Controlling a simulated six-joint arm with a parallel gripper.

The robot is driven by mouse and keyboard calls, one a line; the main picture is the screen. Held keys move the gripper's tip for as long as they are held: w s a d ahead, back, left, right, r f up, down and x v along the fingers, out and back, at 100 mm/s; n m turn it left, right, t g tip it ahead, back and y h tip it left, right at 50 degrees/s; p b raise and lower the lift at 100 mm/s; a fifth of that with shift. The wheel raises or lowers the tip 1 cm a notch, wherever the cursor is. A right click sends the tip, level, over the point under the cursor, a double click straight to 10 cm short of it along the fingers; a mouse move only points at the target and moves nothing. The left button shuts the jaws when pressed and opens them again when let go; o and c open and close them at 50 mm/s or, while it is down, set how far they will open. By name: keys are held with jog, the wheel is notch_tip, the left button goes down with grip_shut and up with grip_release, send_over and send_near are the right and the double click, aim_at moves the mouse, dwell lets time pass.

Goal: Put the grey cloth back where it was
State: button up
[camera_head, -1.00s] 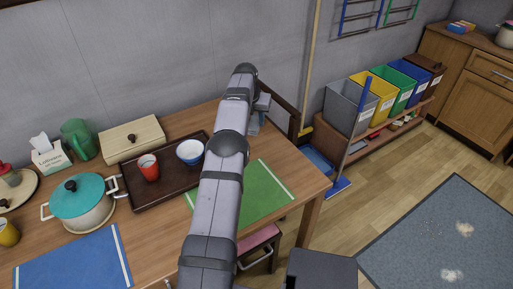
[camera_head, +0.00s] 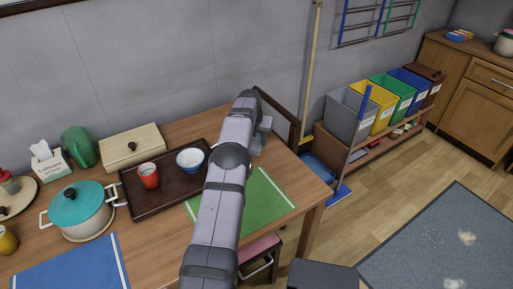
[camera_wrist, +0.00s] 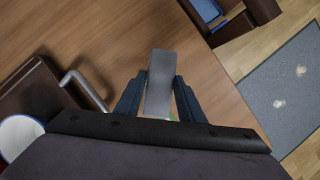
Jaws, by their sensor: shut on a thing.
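The grey cloth (camera_wrist: 160,82) shows in the wrist view as a flat grey strip between the two dark fingers. My gripper (camera_wrist: 158,100) is shut on it, over the wooden table top (camera_wrist: 205,85). In the head view my gripper (camera_head: 260,140) is at the far right part of the table, behind the green mat and mostly hidden by my arm. Whether the cloth touches the table is hard to tell.
A dark tray (camera_head: 150,207) with a red cup (camera_head: 149,177) and a blue-white bowl (camera_head: 190,163) lies left of my arm. A green mat (camera_head: 262,200) lies in front. A dark chair back (camera_head: 279,117) stands just behind the table edge. Bins (camera_head: 348,115) stand beyond at right.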

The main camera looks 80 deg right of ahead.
aim_at(257, 146)
jog(key=shift+f, duration=2.15)
jog(key=shift+f, duration=0.15)
jog(key=o, duration=1)
jog(key=shift+r+p, duration=0.3)
jog(key=shift+p, duration=0.05)
jog(key=shift+b+v, duration=0.8)
jog(key=shift+v, duration=5.1)
jog(key=shift+a, duration=0.1)
